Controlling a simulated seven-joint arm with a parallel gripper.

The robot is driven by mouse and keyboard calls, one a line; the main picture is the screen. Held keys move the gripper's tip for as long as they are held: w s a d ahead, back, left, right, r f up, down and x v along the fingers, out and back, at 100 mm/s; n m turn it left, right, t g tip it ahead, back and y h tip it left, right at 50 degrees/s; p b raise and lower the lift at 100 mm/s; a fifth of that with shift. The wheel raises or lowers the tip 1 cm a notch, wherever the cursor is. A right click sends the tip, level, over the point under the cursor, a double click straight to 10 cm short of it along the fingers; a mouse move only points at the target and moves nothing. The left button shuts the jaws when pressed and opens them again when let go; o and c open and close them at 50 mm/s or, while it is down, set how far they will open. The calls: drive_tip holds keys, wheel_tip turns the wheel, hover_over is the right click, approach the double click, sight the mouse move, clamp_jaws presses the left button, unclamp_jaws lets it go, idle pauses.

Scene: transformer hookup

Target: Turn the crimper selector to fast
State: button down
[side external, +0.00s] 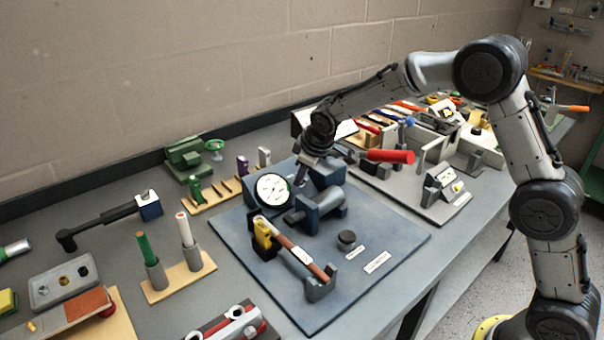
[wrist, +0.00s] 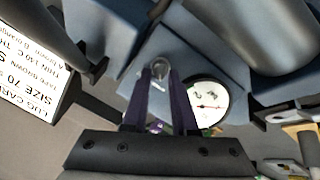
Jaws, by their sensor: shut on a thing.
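The crimper is a blue-grey machine on a blue board, with a block-shaped housing (side external: 322,173) and a round white dial (side external: 272,188). The dial also shows in the wrist view (wrist: 208,106), with a red needle. My gripper (side external: 301,180) points down at the housing beside the dial. In the wrist view its two dark purple fingers (wrist: 160,76) are close together, shut on a small greyish knob (wrist: 158,66), which seems to be the selector. The fingers hide much of the knob, and its setting cannot be read. In the side view the knob is hidden.
A white sign with cable text (wrist: 28,75) stands left in the wrist view. A red-handled tool (side external: 390,156) lies right of the crimper. A brown-handled tool (side external: 300,256) and a dark round knob (side external: 347,238) are in front.

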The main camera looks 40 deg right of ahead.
idle(0.3)
drive_tip(key=m, duration=0.3)
drive_tip(key=m+y, duration=0.1)
drive_tip(key=m, duration=0.1)
drive_tip(key=shift+d+r, duration=0.1)
drive_tip(key=shift+d, duration=0.25)
drive_tip(key=m, duration=0.4)
drive_tip(key=m+y, duration=0.1)
drive_tip(key=m, duration=0.1)
drive_tip(key=shift+d, duration=0.25)
drive_tip(key=c, duration=0.7)
unclamp_jaws()
drive_tip(key=v, duration=1.3)
drive_tip(key=shift+s+r, duration=0.25)
drive_tip(key=shift+s, duration=0.05)
